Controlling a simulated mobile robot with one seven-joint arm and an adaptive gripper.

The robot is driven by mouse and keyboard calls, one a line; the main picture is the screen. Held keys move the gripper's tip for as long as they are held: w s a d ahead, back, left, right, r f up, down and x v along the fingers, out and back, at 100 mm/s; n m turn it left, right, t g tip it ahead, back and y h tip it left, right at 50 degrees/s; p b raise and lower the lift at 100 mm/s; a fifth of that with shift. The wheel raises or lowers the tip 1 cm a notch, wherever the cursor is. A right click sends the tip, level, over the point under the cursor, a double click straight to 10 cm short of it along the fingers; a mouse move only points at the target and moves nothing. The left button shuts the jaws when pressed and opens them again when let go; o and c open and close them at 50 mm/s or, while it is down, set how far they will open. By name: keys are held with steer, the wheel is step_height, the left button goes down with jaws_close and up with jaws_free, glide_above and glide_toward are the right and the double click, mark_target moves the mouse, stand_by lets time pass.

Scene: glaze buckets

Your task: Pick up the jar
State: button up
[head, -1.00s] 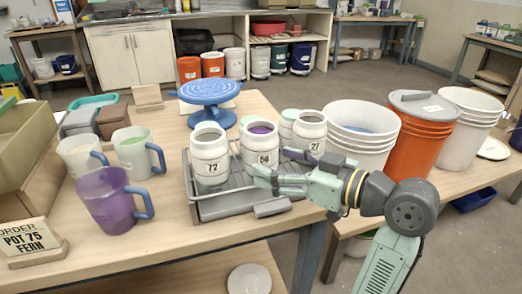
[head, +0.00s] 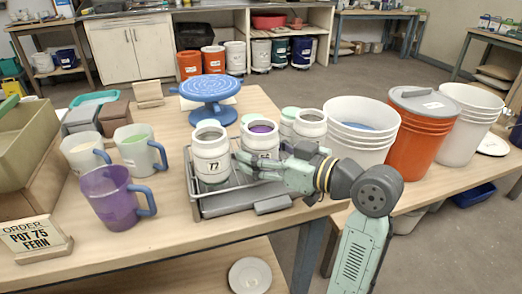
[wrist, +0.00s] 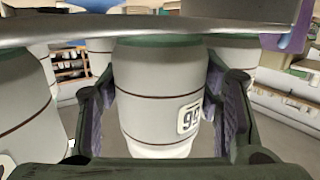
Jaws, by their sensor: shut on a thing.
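White jars with dark bands stand in a grey tray (head: 225,209) on the wooden table. The middle jar (head: 260,132), with purple inside, is partly covered by my gripper (head: 262,164), which comes in from the right. In the wrist view a jar (wrist: 158,85) with a two-digit label fills the space between my fingers, and both pads press its sides. It seems to be the middle jar, its label hidden in the head view. It looks upright in the tray; I cannot tell if it is lifted. The jar marked 72 (head: 211,152) is at the left, another jar (head: 309,126) at the right.
A blue turntable (head: 208,88) stands behind the tray. A purple jug (head: 110,197) and two other jugs are at the left, with an order sign (head: 37,236) reading POT 75 FERN. White and orange buckets (head: 417,135) stand at the right. Neighbouring jars are close beside my fingers.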

steer(key=c, duration=1)
steer(key=shift+r, duration=0.25)
steer(key=shift+r, duration=4.7)
steer(key=shift+r, duration=0.1)
